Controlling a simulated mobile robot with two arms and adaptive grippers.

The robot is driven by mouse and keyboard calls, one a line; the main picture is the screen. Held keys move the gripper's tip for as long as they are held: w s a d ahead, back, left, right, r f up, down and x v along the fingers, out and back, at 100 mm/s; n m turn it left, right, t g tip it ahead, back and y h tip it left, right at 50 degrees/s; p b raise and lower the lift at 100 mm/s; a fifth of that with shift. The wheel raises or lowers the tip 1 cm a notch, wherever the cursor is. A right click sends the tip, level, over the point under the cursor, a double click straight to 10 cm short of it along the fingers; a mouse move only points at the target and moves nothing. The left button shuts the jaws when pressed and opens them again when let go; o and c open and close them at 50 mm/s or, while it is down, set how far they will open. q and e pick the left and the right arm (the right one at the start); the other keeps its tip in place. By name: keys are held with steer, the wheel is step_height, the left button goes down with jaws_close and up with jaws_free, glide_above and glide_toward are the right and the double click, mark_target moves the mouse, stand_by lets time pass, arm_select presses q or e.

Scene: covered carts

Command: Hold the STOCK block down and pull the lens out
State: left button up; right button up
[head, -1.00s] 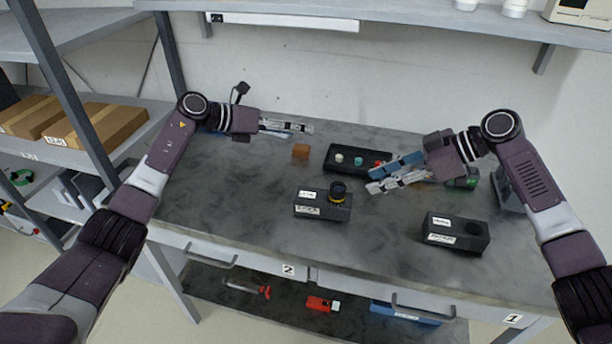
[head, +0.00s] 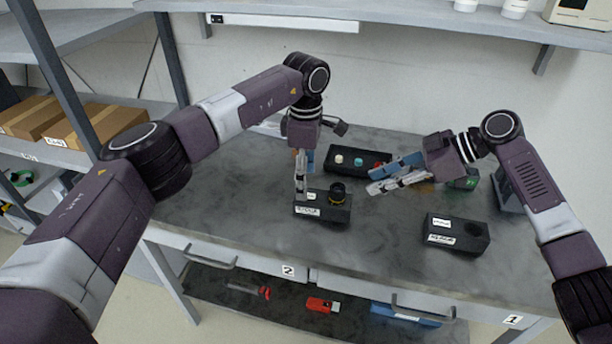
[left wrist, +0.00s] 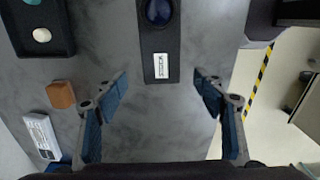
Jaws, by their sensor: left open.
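The black STOCK block (head: 320,213) lies on the bench, with the dark lens (head: 338,192) standing upright in its right end. In the left wrist view, the block (left wrist: 160,48) reaches in from the top, its white label facing me, and the lens (left wrist: 158,12) is cut by the top edge. My left gripper (head: 301,194) points down at the block's left end. In the left wrist view its open fingers (left wrist: 162,82) stand either side of the block's near end, apart from it. My right gripper (head: 372,183) is open and empty, right of the lens.
A second black block (head: 440,239) with an empty round hole lies to the right. A dark tray (head: 345,169) with small coloured pieces is behind. An orange-brown cube (left wrist: 61,95) and a pale labelled piece (left wrist: 42,135) show in the left wrist view.

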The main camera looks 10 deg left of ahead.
mark_target(323, 205)
arm_select(q)
step_height(323, 205, down, 8)
steer(key=shift+s+r, duration=0.1)
steer(key=shift+r, duration=0.05)
stand_by(0.4)
